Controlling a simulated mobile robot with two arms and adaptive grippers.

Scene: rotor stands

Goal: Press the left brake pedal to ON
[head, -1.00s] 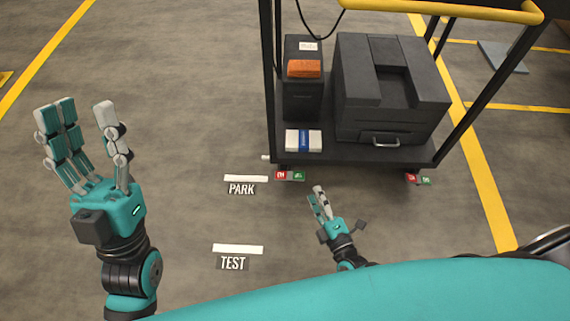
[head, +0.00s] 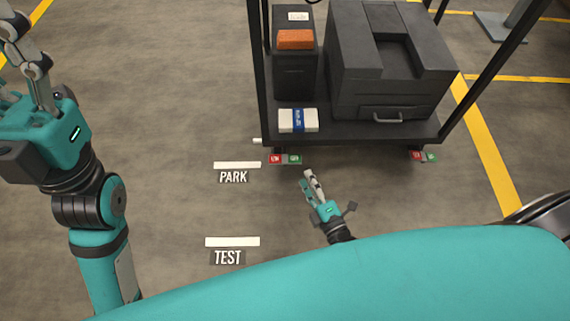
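The left brake pedal (head: 285,159) is a small red and green piece low at the cart's front left corner. Red is on the left and green on the right; its lettering is too small to read surely. A similar right pedal (head: 424,156) sits at the front right corner. My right gripper (head: 307,177) is just in front of and slightly right of the left pedal, apart from it in the picture. Its fingers lie close together, and I cannot tell if they are shut. My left gripper (head: 20,60) is open and empty at the upper left, partly cut off.
The black cart (head: 360,146) carries a large dark case (head: 380,85), a dark box (head: 297,83) with an orange block (head: 295,39), and a white-blue pack (head: 298,120). PARK (head: 233,177) and TEST (head: 228,257) floor marks lie left.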

